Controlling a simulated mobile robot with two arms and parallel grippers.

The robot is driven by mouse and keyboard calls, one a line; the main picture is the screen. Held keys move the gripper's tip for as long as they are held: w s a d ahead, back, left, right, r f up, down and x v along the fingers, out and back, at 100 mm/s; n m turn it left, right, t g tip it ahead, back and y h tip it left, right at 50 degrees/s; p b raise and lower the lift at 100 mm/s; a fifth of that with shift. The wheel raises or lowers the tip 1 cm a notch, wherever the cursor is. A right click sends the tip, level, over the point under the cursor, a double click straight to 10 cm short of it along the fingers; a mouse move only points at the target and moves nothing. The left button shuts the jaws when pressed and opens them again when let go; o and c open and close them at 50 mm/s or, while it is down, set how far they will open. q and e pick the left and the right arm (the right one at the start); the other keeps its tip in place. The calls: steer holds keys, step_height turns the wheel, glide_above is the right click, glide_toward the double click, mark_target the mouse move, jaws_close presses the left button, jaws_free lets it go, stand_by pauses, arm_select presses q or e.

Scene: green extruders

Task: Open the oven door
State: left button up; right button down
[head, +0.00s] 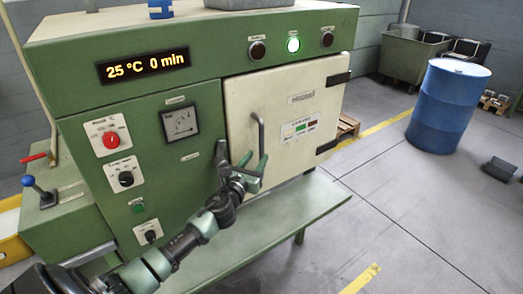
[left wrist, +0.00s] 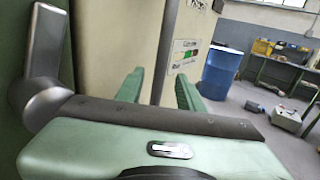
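The oven door (head: 300,90) is a cream panel on the green oven front and looks shut. A grey bar handle (head: 257,130) stands upright near its left edge. My left gripper (head: 253,163) is open at the lower end of this handle. In the left wrist view its two green fingers (left wrist: 160,92) stand apart, with the dark handle bar (left wrist: 167,45) showing between them. I cannot tell whether they touch it. A dark grey lever (head: 221,155) is just left of the gripper, and it also shows in the left wrist view (left wrist: 46,50). My right gripper is out of view.
The oven's control panel (head: 150,150) with dial and knobs is left of the door. A green bench shelf (head: 290,215) runs below the door. A blue barrel (head: 448,105) stands on the floor at right.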

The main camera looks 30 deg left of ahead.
mark_target(261, 153)
arm_select(q)
steer(key=w, duration=0.2)
steer(key=w+a, duration=0.1)
steer(key=w, duration=0.2)
steer(key=shift+f, duration=0.1)
steer(key=shift+s, duration=0.1)
jaws_close()
stand_by(1.2)
